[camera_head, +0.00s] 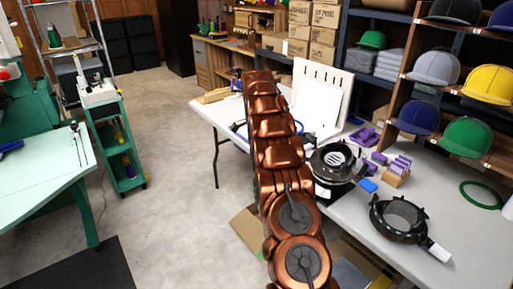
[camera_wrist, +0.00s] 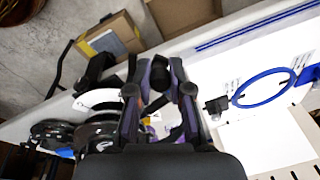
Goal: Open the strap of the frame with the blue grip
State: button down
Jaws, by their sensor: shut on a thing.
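My gripper shows in the wrist view (camera_wrist: 160,88), its dark fingers close together around a dark piece between the tips; I cannot tell which part that is. In the head view my arm hides it. A round black frame (camera_head: 332,160) stands on the table just right of my arm. A small blue block (camera_head: 367,185), perhaps its grip, lies at its right side, and a blue patch (camera_wrist: 65,152) shows in the wrist view. A black band (camera_wrist: 95,76), perhaps a strap, is left of my fingers. A second black frame (camera_head: 400,222) with a white grip (camera_head: 440,252) is farther right.
Purple parts (camera_head: 398,168) sit on the table beyond the frames. A white slotted board (camera_head: 322,92) stands behind. A blue hoop (camera_wrist: 265,88) lies right of my fingers in the wrist view. A green ring (camera_head: 481,195) lies far right. A cardboard box (camera_wrist: 108,42) is on the floor.

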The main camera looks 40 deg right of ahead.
jog(key=shift+w+d, duration=0.1)
dwell(0.5)
jog(key=c, duration=1)
grip_release()
jog(key=shift+c, duration=0.2)
jog(key=shift+r, duration=0.15)
notch_tip(320, 180, up, 7)
jog(key=a, duration=0.1)
jog(key=shift+s+a, duration=0.15)
jog(key=shift+s, duration=0.05)
jog(key=shift+r, duration=0.1)
